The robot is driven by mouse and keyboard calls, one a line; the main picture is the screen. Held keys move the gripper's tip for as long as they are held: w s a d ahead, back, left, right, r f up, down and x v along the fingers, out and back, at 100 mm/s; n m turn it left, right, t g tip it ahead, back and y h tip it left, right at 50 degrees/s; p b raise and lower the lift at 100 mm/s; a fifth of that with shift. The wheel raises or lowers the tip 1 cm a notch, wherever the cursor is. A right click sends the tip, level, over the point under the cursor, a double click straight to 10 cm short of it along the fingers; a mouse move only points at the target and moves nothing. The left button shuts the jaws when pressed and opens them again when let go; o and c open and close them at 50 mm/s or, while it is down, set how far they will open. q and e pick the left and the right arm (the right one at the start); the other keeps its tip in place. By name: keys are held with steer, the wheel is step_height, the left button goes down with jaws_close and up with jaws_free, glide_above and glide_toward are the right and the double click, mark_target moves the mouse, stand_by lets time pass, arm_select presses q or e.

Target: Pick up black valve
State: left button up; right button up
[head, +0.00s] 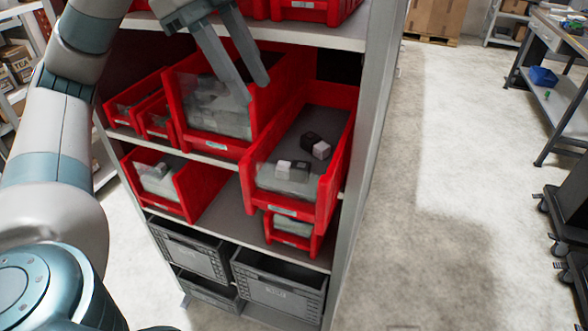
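Two small black-and-white pieces lie in the large red bin (340,160) on the right of the middle shelf. One black piece (310,138) is toward the back of the bin beside a pale block. The other black piece (299,170) is near the front, behind the clear front panel, also beside a pale block. I cannot tell which of them is the valve. My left gripper (255,94) is open and empty, with its fingers pointing down over the neighbouring red bin (176,112), up and left of the black pieces. My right gripper is not in view.
The neighbouring bin holds grey-white packets (217,115). Smaller red bins (203,192) stand on the shelf below, and grey crates (280,290) are at the bottom. A shelf upright (363,140) borders the right bin. Open floor (440,190) and a workbench (560,80) lie to the right.

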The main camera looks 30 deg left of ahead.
arm_select(q)
glide_above(292, 163)
steer(key=s+a, duration=0.1)
steer(key=a, duration=0.1)
step_height(292, 163, down, 10)
steer(key=shift+a+r, duration=0.15)
steer(key=shift+r, duration=0.05)
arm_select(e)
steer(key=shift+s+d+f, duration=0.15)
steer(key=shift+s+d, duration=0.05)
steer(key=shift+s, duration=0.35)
